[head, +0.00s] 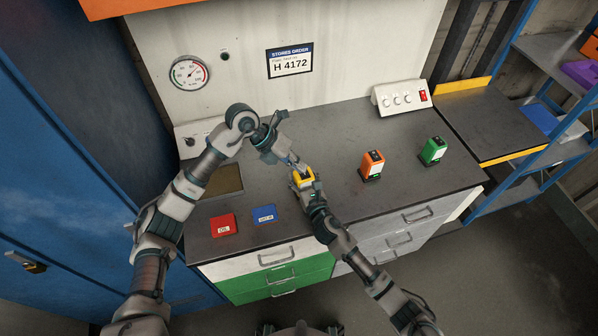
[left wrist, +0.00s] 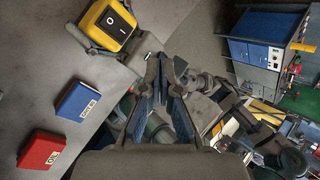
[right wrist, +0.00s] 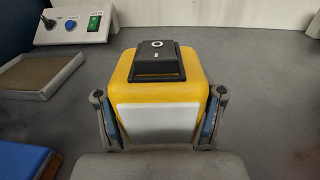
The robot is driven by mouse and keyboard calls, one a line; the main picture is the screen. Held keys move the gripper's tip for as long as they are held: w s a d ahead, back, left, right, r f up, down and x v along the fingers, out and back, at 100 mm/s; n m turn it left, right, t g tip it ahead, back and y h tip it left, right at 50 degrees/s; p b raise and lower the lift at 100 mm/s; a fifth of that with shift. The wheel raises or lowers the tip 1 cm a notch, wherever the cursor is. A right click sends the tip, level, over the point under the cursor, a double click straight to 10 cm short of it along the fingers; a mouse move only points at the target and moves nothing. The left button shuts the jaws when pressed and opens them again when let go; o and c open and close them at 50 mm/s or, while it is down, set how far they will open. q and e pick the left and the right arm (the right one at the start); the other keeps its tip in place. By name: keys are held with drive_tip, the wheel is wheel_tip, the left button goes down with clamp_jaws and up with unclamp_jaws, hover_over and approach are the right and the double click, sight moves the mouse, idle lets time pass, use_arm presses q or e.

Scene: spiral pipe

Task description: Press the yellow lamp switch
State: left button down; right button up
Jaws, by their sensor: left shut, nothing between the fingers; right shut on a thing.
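The yellow lamp (head: 301,177) is at the middle of the grey bench in the head view. In the right wrist view the lamp (right wrist: 190,92) has a pale front panel and a black rocker switch (right wrist: 158,65) on top. My right gripper (right wrist: 160,105) is shut on its two sides. My left gripper (head: 291,161) is shut and empty, close to the lamp on its far side. In the left wrist view its fingertips (left wrist: 164,62) are to the right of the lamp (left wrist: 98,30) and apart from the switch (left wrist: 114,18). I cannot tell if the lamp touches the bench.
An orange lamp (head: 372,166) and a green lamp (head: 432,151) stand to the right. A red box (head: 223,226), a blue box (head: 264,214) and a shallow tray (head: 222,181) are at the left. A white control box (head: 401,99) stands at the back right.

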drive_tip(key=shift+a, duration=0.1)
use_arm(q)
drive_tip(key=a+n+t+h, duration=0.2)
drive_tip(key=a+n+h, duration=0.1)
drive_tip(key=n, duration=1.1)
drive_tip(key=a+n+t+h, duration=0.3)
drive_tip(key=a+n, duration=0.3)
drive_tip(key=n, duration=0.8)
drive_tip(key=shift+s+a+f+t+h, duration=0.25)
drive_tip(key=shift+s+t+h, duration=0.05)
drive_tip(key=shift+s, duration=0.05)
drive_tip(key=shift+d, duration=0.1)
hover_over(298, 178)
drive_tip(key=shift+w+d+f, duration=0.1)
drive_tip(key=shift+w+f, duration=0.05)
drive_tip(key=shift+f, duration=0.45)
drive_tip(key=shift+w+d+f, duration=0.1)
drive_tip(key=shift+f, duration=0.5)
drive_tip(key=f, duration=0.2)
drive_tip(key=shift+s+f, duration=0.2)
drive_tip(key=shift+f, duration=0.2)
use_arm(e)
drive_tip(key=shift+f, duration=0.1)
use_arm(q)
drive_tip(key=shift+s+a+f, duration=0.1)
drive_tip(key=shift+f, duration=0.5)
